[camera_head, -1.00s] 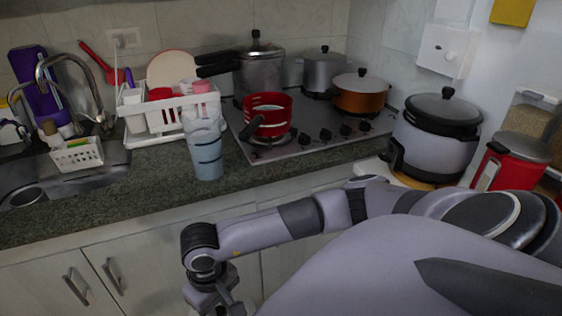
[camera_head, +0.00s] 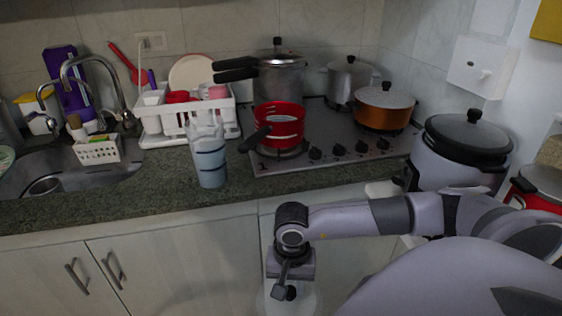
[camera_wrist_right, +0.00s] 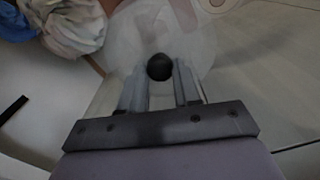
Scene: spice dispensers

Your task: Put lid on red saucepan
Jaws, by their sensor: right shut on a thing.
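The red saucepan (camera_head: 279,122) stands upright on the front left of the hob, open at the top, its black handle pointing toward the counter's front edge. My right gripper (camera_head: 284,289) is low in front of the cabinets, below the counter. In the right wrist view its fingers (camera_wrist_right: 160,88) are shut on the black knob of a pale, see-through lid (camera_wrist_right: 140,40). Part of this lid (camera_head: 304,299) shows under the gripper in the head view; the rest is hidden or out of frame. The lid is well apart from the saucepan. My left gripper is not in view.
A blue-banded tumbler (camera_head: 209,160) stands on the counter (camera_head: 150,180) left of the saucepan. A pressure cooker (camera_head: 278,75), a grey pot (camera_head: 349,80) and an orange pot (camera_head: 384,107) are on the hob (camera_head: 330,135). A rice cooker (camera_head: 458,160) stands at right.

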